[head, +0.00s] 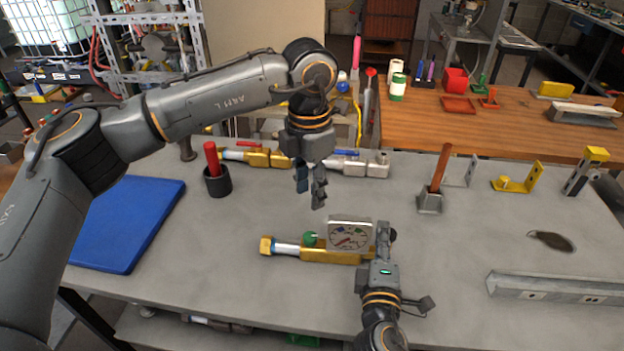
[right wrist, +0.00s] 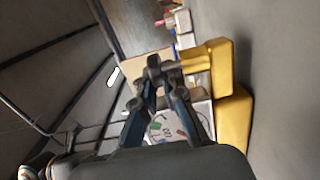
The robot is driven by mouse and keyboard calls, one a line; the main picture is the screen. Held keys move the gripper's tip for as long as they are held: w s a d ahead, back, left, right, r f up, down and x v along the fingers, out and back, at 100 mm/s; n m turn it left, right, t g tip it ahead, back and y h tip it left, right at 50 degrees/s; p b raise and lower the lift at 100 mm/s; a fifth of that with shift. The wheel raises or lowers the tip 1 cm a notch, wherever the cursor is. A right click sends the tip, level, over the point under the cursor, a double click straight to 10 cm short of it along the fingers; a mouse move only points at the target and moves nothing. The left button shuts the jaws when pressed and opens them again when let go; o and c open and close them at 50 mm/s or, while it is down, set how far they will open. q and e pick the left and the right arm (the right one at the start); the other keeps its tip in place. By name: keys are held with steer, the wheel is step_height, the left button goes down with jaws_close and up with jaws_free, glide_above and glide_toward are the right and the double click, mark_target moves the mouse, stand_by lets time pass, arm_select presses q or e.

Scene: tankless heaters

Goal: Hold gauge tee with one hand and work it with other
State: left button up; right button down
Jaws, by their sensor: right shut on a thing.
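The gauge tee lies on the grey bench, with a brass body (head: 325,254), a square gauge with a dial (head: 350,236), a green knob (head: 311,239) and a hex end at left. My right gripper (head: 384,238) is shut on the gauge tee at its right end, beside the gauge. In the right wrist view the gauge face (right wrist: 170,126) shows behind the fingers and the brass body (right wrist: 232,130) to their right; the exact contact is hidden. My left gripper (head: 311,196) is open and empty, above and behind the tee, pointing down.
Behind stand brass (head: 265,157) and silver (head: 358,163) valve pieces. A black cup with a red handle (head: 217,180) and a blue mat (head: 125,220) lie left. A wooden-handled tool (head: 436,180) and a grey rail (head: 560,289) are right. Bench left of the tee is clear.

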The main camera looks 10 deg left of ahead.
steer(key=c, duration=1.4)
jaws_free()
steer(key=shift+o, duration=0.2)
